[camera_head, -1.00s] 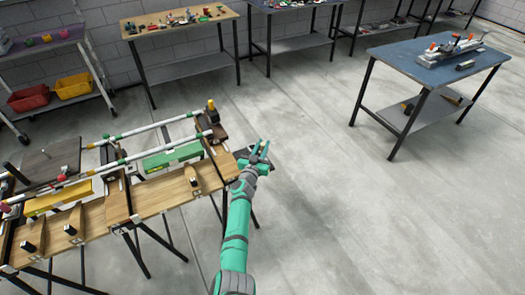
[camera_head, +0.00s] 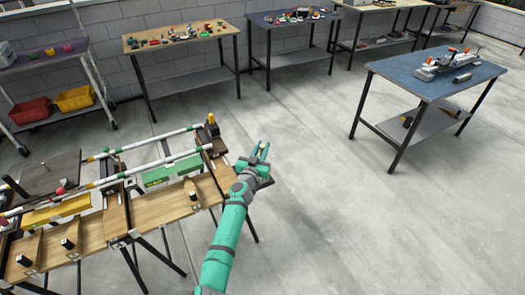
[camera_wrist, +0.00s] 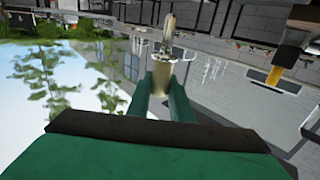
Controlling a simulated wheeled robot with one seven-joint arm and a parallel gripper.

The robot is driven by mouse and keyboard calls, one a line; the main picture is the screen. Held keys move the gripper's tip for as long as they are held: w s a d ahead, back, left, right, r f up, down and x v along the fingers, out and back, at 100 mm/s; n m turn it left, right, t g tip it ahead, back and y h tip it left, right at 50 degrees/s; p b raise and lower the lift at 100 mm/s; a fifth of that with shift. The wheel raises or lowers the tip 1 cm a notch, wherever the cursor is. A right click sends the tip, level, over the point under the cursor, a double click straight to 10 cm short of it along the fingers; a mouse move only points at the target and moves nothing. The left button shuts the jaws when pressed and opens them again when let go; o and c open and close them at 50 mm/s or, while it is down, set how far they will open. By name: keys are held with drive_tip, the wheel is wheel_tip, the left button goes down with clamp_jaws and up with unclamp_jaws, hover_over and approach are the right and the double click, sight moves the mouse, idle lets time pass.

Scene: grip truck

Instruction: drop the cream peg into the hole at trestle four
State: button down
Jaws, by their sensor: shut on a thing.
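My gripper (camera_head: 260,152) is shut on the cream peg (camera_wrist: 163,72), which stands out between the green fingertips in the wrist view. In the head view only a small pale bit of the peg (camera_head: 263,146) shows between the fingers. The gripper is in the air just off the right end of the trestle row (camera_head: 150,205). No hole can be made out in either view, and I cannot tell which trestle is number four.
A blue table (camera_head: 437,79) stands at right and a wooden table (camera_head: 180,40) at the back. The floor between is clear.

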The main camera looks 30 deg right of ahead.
drive_tip(key=shift+r, duration=2.5)
